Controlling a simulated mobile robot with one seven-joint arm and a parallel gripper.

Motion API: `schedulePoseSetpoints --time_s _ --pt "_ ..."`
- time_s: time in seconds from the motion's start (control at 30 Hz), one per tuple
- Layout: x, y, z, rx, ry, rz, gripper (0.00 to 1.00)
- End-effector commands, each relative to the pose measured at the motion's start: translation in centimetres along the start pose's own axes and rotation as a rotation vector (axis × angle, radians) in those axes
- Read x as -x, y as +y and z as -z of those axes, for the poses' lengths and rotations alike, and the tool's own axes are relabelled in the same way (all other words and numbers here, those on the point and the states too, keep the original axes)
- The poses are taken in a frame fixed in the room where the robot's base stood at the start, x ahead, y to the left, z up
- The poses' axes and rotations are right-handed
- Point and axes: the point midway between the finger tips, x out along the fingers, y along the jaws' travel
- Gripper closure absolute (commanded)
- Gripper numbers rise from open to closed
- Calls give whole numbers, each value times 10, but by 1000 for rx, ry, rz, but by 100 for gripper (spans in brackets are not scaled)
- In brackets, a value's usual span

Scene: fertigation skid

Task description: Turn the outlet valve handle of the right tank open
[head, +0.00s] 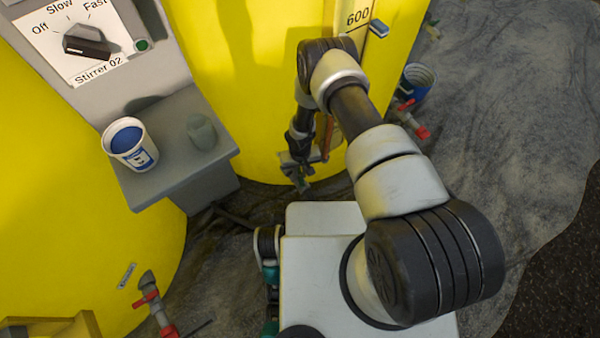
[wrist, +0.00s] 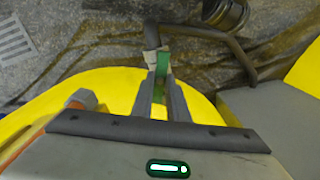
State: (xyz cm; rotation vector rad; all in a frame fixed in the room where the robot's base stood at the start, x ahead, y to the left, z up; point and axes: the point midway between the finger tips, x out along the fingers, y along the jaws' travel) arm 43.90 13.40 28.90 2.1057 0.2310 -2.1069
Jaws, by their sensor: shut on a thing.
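The right tank (head: 230,90) is a large yellow cylinder with a "600" mark. My gripper (head: 298,175) is low in front of its wall, largely seen past my own arm. In the wrist view my gripper (wrist: 162,88) is shut on a green valve handle (wrist: 163,64), with green showing between and beyond the fingers. A grey pipe (wrist: 151,38) runs away from the handle. In the head view only a small bit of green shows at the fingertips, and the valve body is mostly hidden.
A grey shelf (head: 180,165) left of my gripper holds a white-and-blue cup (head: 130,145) and a grey-green object (head: 201,131). A stirrer panel (head: 80,40) stands above it. Red-handled valves show at lower left (head: 150,299) and right (head: 421,132). A blue bucket (head: 418,82) stands behind.

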Motion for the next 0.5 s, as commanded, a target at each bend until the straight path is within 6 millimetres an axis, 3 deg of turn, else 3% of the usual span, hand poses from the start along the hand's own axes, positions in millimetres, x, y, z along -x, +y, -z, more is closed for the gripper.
schedulePoseSetpoints --time_s 0.3,0.5 --pt "0 0 2 359 2 0 100" --pt "0 0 2 396 3 0 100"
